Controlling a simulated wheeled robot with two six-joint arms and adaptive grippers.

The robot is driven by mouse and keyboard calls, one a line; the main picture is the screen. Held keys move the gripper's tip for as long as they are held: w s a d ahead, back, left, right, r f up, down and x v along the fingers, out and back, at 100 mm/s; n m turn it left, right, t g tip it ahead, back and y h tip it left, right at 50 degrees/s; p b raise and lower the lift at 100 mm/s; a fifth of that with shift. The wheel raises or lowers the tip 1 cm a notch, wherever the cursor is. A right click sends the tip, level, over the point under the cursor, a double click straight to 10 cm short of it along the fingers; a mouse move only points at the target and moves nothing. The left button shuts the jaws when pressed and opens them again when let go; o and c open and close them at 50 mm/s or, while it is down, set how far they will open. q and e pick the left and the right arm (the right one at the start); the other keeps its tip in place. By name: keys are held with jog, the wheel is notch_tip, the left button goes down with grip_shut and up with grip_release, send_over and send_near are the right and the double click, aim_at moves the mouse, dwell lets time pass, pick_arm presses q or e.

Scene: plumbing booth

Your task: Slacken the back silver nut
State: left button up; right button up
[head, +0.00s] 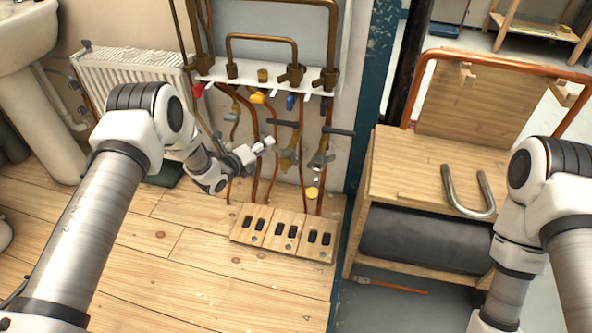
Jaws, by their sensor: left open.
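My left gripper (266,146) is open, in front of the copper pipes below the white manifold shelf. Its fingers point right, toward the brass valve (290,157) with a dark bar handle. Another valve (319,160), silvery and also with a dark bar handle, stands farther right, apart from the gripper. I cannot make out for certain which fitting is the back silver nut; the nuts are very small here, and the gripper may hide some. My right arm enters at the right, but its gripper is out of view.
A wooden block with dark slots (287,246) lies on the floor below the pipes. A white radiator (130,72) stands at the left. A wooden bench (405,185) bearing a bent metal pipe (470,205) stands at the right. The plank floor in front is clear.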

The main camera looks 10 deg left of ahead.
aim_at(275, 151)
pick_arm(q)
jog(key=f+b, duration=0.2)
jog(key=f, duration=0.3)
jog(key=shift+w+a+f+b, duration=0.1)
jog(key=shift+w+a+b, duration=0.2)
jog(key=shift+b, duration=0.1)
jog(key=shift+w+d, duration=0.1)
jog(key=shift+w, duration=0.2)
jog(key=b+x, duration=0.3)
jog(key=x, duration=0.3)
jog(key=shift+f, duration=0.1)
jog(key=shift+w, duration=0.4)
pick_arm(e)
notch_tip(275, 151, down, 9)
jog(key=shift+f, duration=0.15)
pick_arm(q)
jog(key=shift+c, duration=0.3)
grip_shut()
